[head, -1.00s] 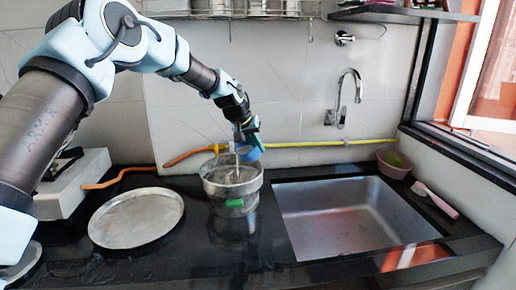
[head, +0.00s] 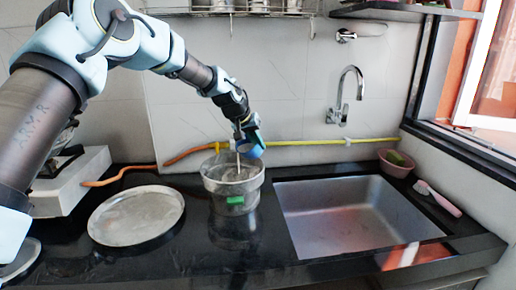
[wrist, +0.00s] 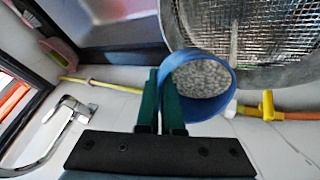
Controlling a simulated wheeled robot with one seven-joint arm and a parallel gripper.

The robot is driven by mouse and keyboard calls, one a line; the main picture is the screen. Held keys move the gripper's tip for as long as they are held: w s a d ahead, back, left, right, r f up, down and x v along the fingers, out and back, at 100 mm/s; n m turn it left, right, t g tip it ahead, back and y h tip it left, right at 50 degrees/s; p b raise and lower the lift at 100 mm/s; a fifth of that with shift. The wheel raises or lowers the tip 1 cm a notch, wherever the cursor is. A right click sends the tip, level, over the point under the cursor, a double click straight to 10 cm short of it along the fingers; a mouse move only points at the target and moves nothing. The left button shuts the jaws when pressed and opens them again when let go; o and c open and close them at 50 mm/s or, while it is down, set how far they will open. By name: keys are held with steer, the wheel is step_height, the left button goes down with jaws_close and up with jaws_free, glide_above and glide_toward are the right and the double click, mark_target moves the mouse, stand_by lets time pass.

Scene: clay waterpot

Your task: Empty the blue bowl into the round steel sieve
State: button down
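My gripper (wrist: 160,105) has its green fingers closed on the rim of the blue bowl (wrist: 170,65). Grey granules (wrist: 200,78) show inside the bowl. In the head view, the blue bowl (head: 252,147) hangs tilted above the back right part of the round steel sieve (head: 212,180), which stands on the black counter. The sieve's mesh (wrist: 285,30) shows beside the bowl in the wrist view. A thin pale vertical streak (head: 238,160) shows between bowl and sieve; I cannot tell whether it is falling granules. The sieve's inside is partly hidden in the head view.
A round steel plate (head: 137,216) lies left of the sieve. The sink (head: 350,225) is to the right, with a tap (head: 343,98) behind. An orange and yellow hose (head: 290,143) runs along the wall. A pink bowl (head: 396,164) stands at the back right.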

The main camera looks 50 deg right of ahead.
steer(key=shift+a+r+h+b, duration=0.1)
steer(key=shift+h+b, duration=0.3)
steer(key=shift+b, duration=0.7)
steer(key=shift+w+a+h+b, duration=0.15)
steer(key=shift+h+b, duration=0.35)
steer(key=shift+b, duration=1.15)
steer(key=shift+r+b, duration=0.1)
steer(key=shift+b, duration=0.55)
steer(key=shift+a+h+b, duration=0.15)
steer(key=shift+h+b, duration=0.25)
steer(key=shift+b, duration=0.45)
steer(key=shift+a+h+b, duration=0.15)
steer(key=shift+h+b, duration=0.35)
steer(key=shift+b, duration=1.25)
steer(key=shift+b, duration=0.7)
steer(key=shift+a+h+b, duration=0.2)
steer(key=shift+h+b, duration=0.4)
steer(key=shift+b, duration=1.2)
steer(key=shift+r+b, duration=0.1)
steer(key=shift+b, duration=0.3)
steer(key=shift+a+g+h+b, duration=0.15)
steer(key=shift+g+h+b, duration=0.2)
steer(key=shift+b, duration=0.95)
